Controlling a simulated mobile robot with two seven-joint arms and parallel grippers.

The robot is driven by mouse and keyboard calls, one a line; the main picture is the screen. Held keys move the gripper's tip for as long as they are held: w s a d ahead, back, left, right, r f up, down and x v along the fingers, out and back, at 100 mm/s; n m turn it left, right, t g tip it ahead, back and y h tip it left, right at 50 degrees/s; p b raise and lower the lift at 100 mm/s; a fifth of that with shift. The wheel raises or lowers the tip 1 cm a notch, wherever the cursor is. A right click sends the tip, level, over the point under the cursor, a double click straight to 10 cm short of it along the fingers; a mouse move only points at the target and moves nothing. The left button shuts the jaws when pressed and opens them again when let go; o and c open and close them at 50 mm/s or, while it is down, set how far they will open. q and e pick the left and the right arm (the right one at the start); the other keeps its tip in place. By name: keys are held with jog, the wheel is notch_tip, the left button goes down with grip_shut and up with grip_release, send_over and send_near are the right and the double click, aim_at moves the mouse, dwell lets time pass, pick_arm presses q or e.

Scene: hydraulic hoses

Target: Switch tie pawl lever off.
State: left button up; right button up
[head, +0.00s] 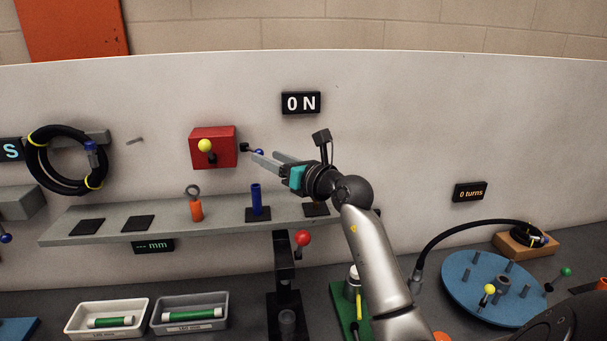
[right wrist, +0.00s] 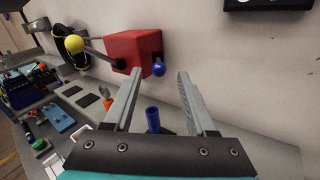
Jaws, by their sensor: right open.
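A red box (head: 213,147) is on the white wall panel, with a yellow-ball lever (head: 205,146) on its front. A small blue-ball lever (head: 259,152) sticks out at the box's right side; I cannot tell which of the two is the tie pawl lever. A black sign (head: 301,103) up to the right reads "ON". My right gripper (head: 264,158) is open and empty at the blue ball. In the right wrist view the blue ball (right wrist: 159,68) appears between the open fingertips (right wrist: 161,73); contact cannot be told. My left gripper is not in view.
Below the gripper runs a grey shelf (head: 100,229) with a blue post (head: 256,198) and an orange eye-bolt piece (head: 196,208). A red-ball lever (head: 302,238) stands under the shelf. A coiled black hose (head: 40,170) hangs left.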

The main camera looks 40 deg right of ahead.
jog(key=s+b, duration=0.1)
jog(key=s, duration=0.9)
jog(key=shift+s+d, duration=0.25)
jog(key=shift+s, duration=0.15)
